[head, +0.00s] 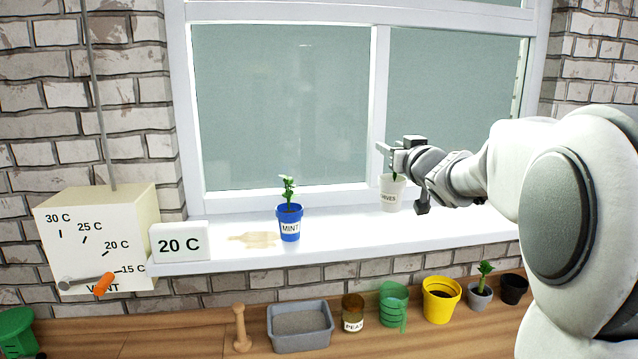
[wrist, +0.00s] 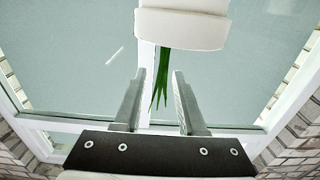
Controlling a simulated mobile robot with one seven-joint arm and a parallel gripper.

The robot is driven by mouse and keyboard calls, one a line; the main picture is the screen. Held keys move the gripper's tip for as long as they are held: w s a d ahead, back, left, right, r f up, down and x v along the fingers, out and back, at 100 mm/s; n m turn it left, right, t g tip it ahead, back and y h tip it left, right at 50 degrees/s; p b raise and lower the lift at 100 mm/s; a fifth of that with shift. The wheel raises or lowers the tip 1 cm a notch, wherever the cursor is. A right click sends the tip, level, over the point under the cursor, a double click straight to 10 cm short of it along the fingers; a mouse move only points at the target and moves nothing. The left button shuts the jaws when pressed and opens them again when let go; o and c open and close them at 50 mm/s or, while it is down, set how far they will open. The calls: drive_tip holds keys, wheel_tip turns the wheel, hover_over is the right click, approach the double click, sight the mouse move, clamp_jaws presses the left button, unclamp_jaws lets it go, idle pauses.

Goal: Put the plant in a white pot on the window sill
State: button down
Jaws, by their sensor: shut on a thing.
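A white pot (head: 392,197) with a dark label, partly readable as "CHIVES", is at the right part of the white window sill (head: 345,232), close to the window. I cannot tell whether its base touches the sill. My gripper (head: 384,150) is above it at the window and is shut on the potted plant. In the wrist view the white pot (wrist: 182,28) fills the top, and its narrow green leaves (wrist: 162,75) show between my fingers. The exact contact is hidden.
A blue pot labelled MINT (head: 290,226) stands on the sill beside a tan stain (head: 254,239). A 20 C sign (head: 180,243) is at the sill's left end. Below, a wooden bench (head: 190,335) holds a grey tray (head: 300,338), a yellow pot (head: 441,303) and other pots.

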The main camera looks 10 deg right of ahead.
sight(392, 186)
drive_tip(key=w+a+f+b, duration=0.1)
drive_tip(key=w+f, duration=0.2)
drive_tip(key=f, duration=0.3)
drive_tip(key=shift+w+f+b, duration=0.15)
drive_tip(key=shift+w+b, duration=0.2)
drive_tip(key=shift+w, duration=0.05)
drive_tip(key=shift+f, duration=0.2)
drive_tip(key=shift+c, duration=2.4)
unclamp_jaws()
drive_tip(key=shift+r, duration=0.1)
drive_tip(key=s, duration=1.2)
drive_tip(key=shift+r, duration=0.1)
